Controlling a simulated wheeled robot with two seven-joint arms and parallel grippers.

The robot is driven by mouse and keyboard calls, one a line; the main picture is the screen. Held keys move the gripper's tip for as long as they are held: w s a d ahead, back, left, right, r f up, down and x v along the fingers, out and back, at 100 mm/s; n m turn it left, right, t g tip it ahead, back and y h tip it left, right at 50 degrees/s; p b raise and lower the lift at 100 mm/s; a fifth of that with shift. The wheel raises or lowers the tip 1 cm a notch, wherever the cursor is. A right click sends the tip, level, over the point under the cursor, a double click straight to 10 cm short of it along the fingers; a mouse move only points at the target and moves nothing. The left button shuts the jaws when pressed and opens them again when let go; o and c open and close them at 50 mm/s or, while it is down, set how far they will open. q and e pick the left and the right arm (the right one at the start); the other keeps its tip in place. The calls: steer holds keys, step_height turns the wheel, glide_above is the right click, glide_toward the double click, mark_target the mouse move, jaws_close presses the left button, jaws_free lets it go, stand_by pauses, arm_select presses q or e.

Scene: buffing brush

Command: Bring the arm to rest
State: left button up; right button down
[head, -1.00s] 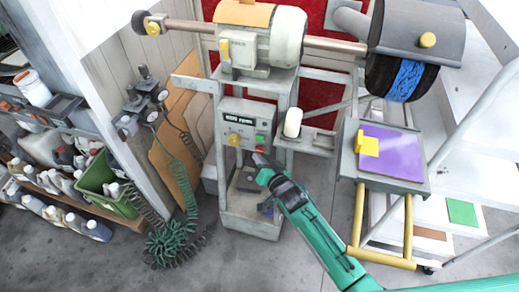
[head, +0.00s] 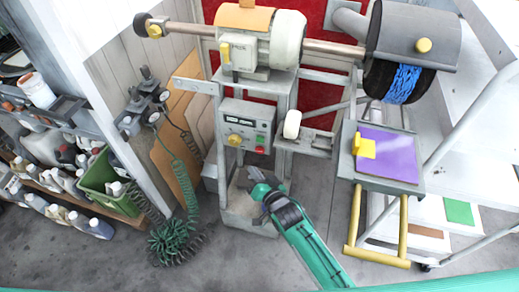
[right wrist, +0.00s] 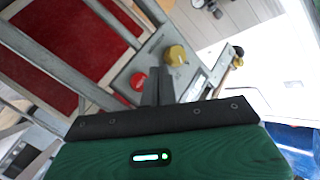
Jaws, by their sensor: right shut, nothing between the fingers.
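My right gripper (head: 256,177) is in front of the grey pedestal of the buffing machine (head: 262,50), below its control box (head: 245,125). The right arm is green and comes up from the bottom of the head view. In the right wrist view the gripper's two dark fingers (right wrist: 158,88) are together with nothing between them. Behind them show a yellow knob (right wrist: 175,55) and a red button (right wrist: 138,80). The blue buffing brush (head: 403,84) sits under the dark hood at the right end of the shaft. My left gripper is not in view.
A green hose coil (head: 172,243) lies on the floor at left. A green crate (head: 105,180) and several bottles stand far left. The floor in front is clear.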

steer(key=shift+f, duration=0.1)
stand_by(0.4)
steer(key=s+d+f+n+g+h, duration=0.15)
steer(key=s+d+f, duration=0.3)
steer(key=f, duration=0.55)
steer(key=s+d+f+g+h, duration=0.1)
steer(key=s+d+f+g, duration=0.3)
steer(key=f, duration=0.6)
steer(key=s+d+f+n+g+h, duration=0.15)
steer(key=s+d+f, duration=0.35)
steer(key=f, duration=0.5)
steer(key=s+d+f+g+h, duration=0.1)
steer(key=s+d+f, duration=0.3)
steer(key=s, duration=0.8)
steer(key=s+d+f+n+g+h, duration=0.1)
steer(key=s+d+f+g, duration=0.2)
steer(key=s+f, duration=0.4)
steer(key=s+d+f+g+h, duration=0.1)
steer(key=s+d+f, duration=0.4)
steer(key=s, duration=1.1)
steer(key=shift+s+d+f+g, duration=0.15)
steer(key=shift+s+f+g, duration=0.35)
steer(key=shift+g, duration=0.3)
